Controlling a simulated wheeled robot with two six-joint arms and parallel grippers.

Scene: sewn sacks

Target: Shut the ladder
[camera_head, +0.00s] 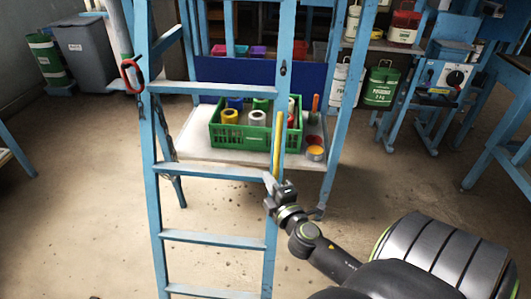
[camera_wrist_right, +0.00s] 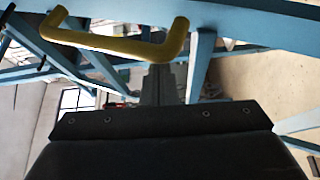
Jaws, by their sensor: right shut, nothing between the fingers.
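The blue ladder (camera_head: 210,172) stands upright in front of me in the head view, with several rungs between two rails. A rear leg shows behind its left rail, apart from it, with a dark chain hanging nearby. A yellow handle (camera_head: 278,146) is fixed along the right rail; it also shows in the right wrist view (camera_wrist_right: 118,45). My right gripper (camera_head: 269,184) is at the right rail, just below the handle. In the right wrist view its fingers (camera_wrist_right: 160,80) are together and empty, with the handle beyond them. Whether they touch the ladder I cannot tell. My left gripper is out of view.
Behind the ladder, a table (camera_head: 195,147) holds a green crate (camera_head: 255,138) with several spools. A grey bin (camera_head: 86,55) stands at the far left. Green cans (camera_head: 381,86) and a blue machine (camera_head: 447,75) are at the back right. The floor at left is clear.

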